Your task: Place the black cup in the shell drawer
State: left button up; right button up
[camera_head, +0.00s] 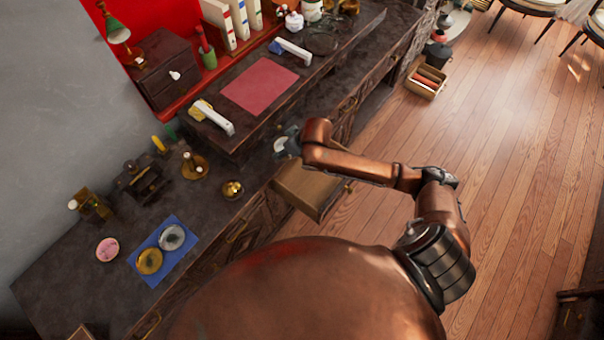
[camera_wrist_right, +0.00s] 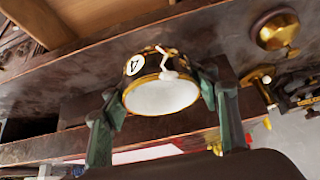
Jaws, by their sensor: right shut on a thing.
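The black cup (camera_wrist_right: 146,72) has a gold rim, a white inside and a pale round emblem on its side. My right gripper (camera_wrist_right: 163,88) is shut on it, with one green-grey finger on each side. In the head view, my right gripper (camera_head: 290,139) is at the counter's front edge, and the pale inside of the cup shows beside it. An open drawer (camera_head: 311,190) sticks out of the counter below and to the right of the gripper. A wooden drawer also shows at the upper left of the wrist view (camera_wrist_right: 80,15). I cannot see a shell mark. My left gripper is not in view.
The dark counter (camera_head: 225,215) holds a brass bowl (camera_head: 233,189), a candle holder (camera_head: 195,167) and a blue mat (camera_head: 184,246) with two round metal pieces. A raised desk with a red mat (camera_head: 259,86) stands behind. The wooden floor to the right is mostly clear.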

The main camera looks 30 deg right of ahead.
jog(key=shift+n, duration=0.3)
jog(key=s+d+f+b, duration=0.1)
jog(key=s+d+f, duration=0.1)
jog(key=f, duration=0.5)
jog(key=s+d+f+b, duration=0.2)
jog(key=s+f, duration=0.1)
jog(key=f, duration=0.5)
jog(key=s+d+f+b, duration=0.2)
jog(key=f, duration=0.6)
jog(key=shift+s+d+f, duration=0.15)
jog(key=shift+s+d, duration=0.1)
jog(key=shift+f, duration=0.5)
notch_tip(320, 180, down, 3)
jog(key=shift+f+b, duration=0.15)
jog(key=shift+b, duration=0.65)
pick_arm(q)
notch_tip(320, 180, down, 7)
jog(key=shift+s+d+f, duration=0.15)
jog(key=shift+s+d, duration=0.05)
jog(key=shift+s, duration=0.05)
pick_arm(e)
jog(key=o, duration=1.3)
